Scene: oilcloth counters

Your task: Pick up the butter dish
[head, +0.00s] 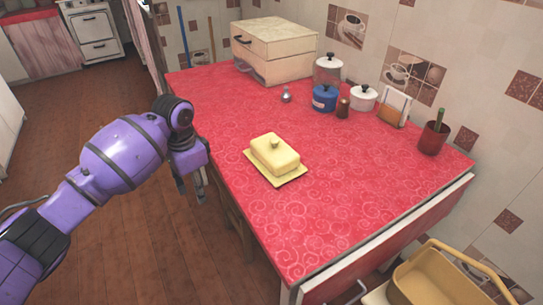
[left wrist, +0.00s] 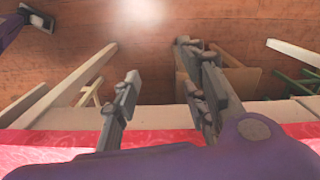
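The butter dish (head: 274,155) is pale yellow, with a knobbed lid sitting on a flat rectangular base. It stands upright on the red patterned counter (head: 330,215), near its left edge. My left gripper (head: 191,192) hangs just off that left edge, to the left of the dish and apart from it. In the left wrist view, its two fingers (left wrist: 168,88) are spread with nothing between them. The dish is not visible in that view. My right gripper does not show in the head view.
A bread box (head: 275,50), a blue pot (head: 324,98), a white pot (head: 363,98), a napkin holder (head: 394,107) and a dark red cup (head: 433,138) stand toward the back. A yellow basket (head: 440,280) is at front right. The counter around the dish is clear.

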